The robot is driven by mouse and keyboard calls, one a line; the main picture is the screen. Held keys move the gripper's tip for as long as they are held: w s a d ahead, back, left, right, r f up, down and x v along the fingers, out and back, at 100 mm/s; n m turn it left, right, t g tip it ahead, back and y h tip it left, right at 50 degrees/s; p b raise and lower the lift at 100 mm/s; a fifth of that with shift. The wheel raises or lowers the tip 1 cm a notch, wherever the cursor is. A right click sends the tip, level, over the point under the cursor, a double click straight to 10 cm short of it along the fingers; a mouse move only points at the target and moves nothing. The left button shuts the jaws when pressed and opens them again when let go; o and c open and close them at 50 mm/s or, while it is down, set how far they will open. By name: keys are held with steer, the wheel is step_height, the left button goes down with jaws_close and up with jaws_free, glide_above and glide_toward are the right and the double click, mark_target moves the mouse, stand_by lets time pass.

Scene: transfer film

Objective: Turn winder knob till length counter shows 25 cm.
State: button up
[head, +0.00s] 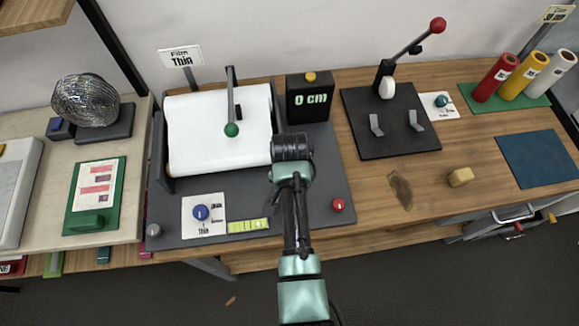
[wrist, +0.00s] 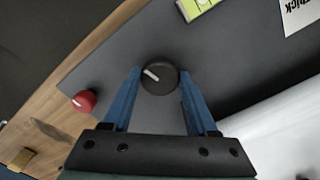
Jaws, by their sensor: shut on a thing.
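The length counter (head: 309,97) is a black box that reads 0 cm in the head view, with an orange button on top. The winder knob (wrist: 160,80) is a round black knob with a white pointer line, seen in the wrist view. The pointer lies toward the left of that picture. My gripper (head: 292,150) reaches over the dark machine base, and its arm hides the knob in the head view. In the wrist view my gripper's blue fingers (wrist: 160,75) are closed on both sides of the knob.
A red button (head: 337,204) is at the base's front right. A press with a red-knobbed lever (head: 437,25) stands right.

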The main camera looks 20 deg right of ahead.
steer(key=n+p, duration=0.1)
steer(key=n, duration=0.3)
steer(key=shift+r+n, duration=0.15)
steer(key=shift+n, duration=0.15)
steer(key=n+p, duration=0.1)
steer(key=n, duration=0.2)
steer(key=shift+d+n, duration=0.1)
steer(key=shift+n, duration=0.3)
steer(key=n+p, duration=0.1)
steer(key=n, duration=0.3)
steer(key=shift+n+p, duration=0.45)
steer(key=shift+n, duration=1.75)
steer(key=shift+w, duration=0.1)
steer(key=o, duration=1.4)
